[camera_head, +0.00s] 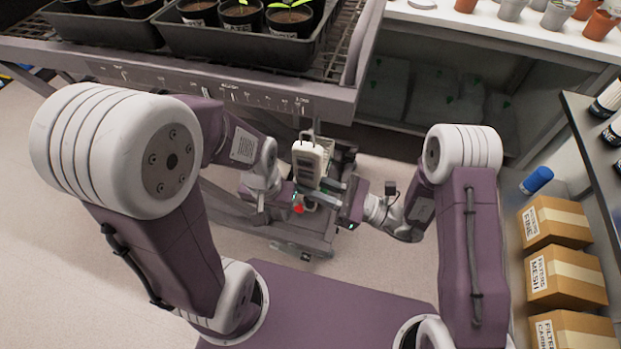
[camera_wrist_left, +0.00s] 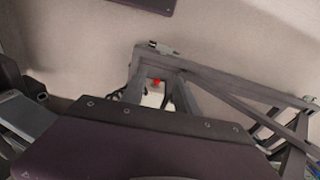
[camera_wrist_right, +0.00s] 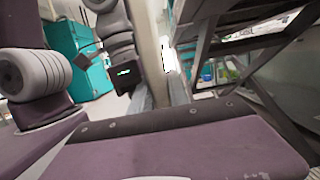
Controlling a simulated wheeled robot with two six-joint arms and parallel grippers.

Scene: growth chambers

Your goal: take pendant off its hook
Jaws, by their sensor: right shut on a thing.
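The pendant (camera_head: 306,163) is a pale handheld box with dark buttons. In the head view it is upright beneath the bench's front edge, close to its hook (camera_head: 312,131); I cannot tell if they touch. My right gripper (camera_head: 324,184) is shut on it from the right, and its pale edge shows between the fingers in the right wrist view (camera_wrist_right: 168,55). My left gripper (camera_head: 300,199) is lower, by the pendant's bottom and a red button (camera_head: 298,209). In the left wrist view its fingers stand apart, with a white part and the red button (camera_wrist_left: 156,82) between them.
A metal bench (camera_head: 210,88) with a ruled front edge holds black trays of seedling pots (camera_head: 240,40) just above the grippers. A grey frame (camera_head: 290,235) stands below. Boxes (camera_head: 555,222) and a blue-capped item (camera_head: 537,180) stand on shelving at right.

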